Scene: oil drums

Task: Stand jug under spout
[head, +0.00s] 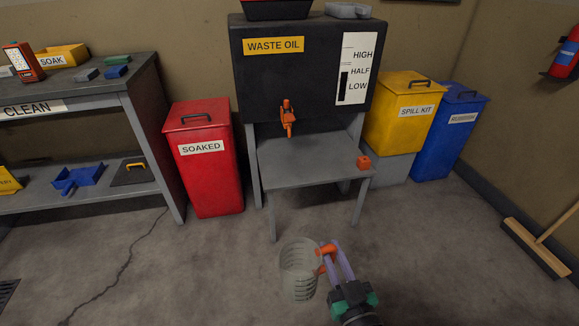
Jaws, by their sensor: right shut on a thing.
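A clear jug (299,271) with dark markings and an orange handle is in front of the waste oil stand, in the lower middle of the head view. My right gripper (327,258) is shut on the jug's orange handle, at the jug's right side. The jug looks roughly upright; I cannot tell its height above the floor. The orange spout (288,120) sticks out from the front of the black waste oil tank (270,75). Below the spout is a grey shelf (310,165). My left gripper is not in view.
A small orange block (364,162) sits at the shelf's right end. A red SOAKED bin (205,175) stands left of the stand. A yellow SPILL KIT bin (400,125) and a blue bin (440,145) stand right. A broom (535,248) lies far right. Most shelf surface is clear.

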